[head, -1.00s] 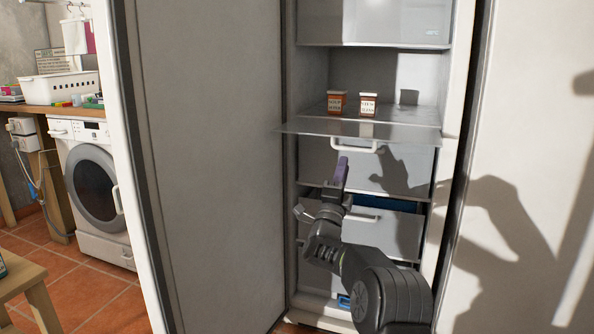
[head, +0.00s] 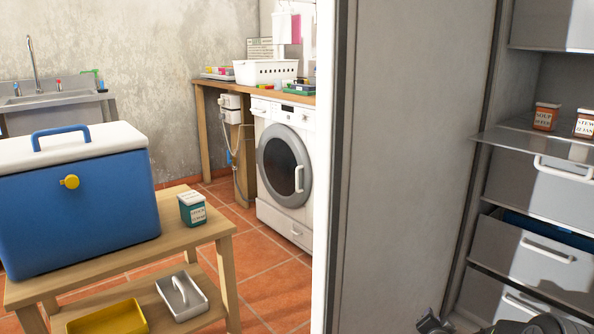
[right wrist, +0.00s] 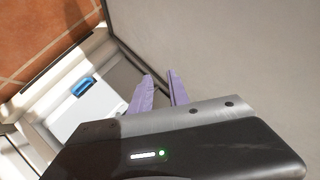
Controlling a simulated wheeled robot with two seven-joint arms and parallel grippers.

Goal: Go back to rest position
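My right gripper (right wrist: 160,78) shows two purple fingers in the right wrist view. They stand apart with nothing between them, close to the grey inner face of the freezer door (right wrist: 225,45). In the head view only a dark part of my right arm shows at the bottom right edge, low in front of the freezer drawers (head: 535,250). My left gripper is in neither view.
The open freezer door (head: 400,160) stands upright in mid view. Two tubs, soup (head: 545,117) and stew (head: 585,124), stand on the freezer shelf. A wooden table (head: 215,228) at left bears a blue cooler (head: 80,215) and a teal-labelled tub (head: 192,210).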

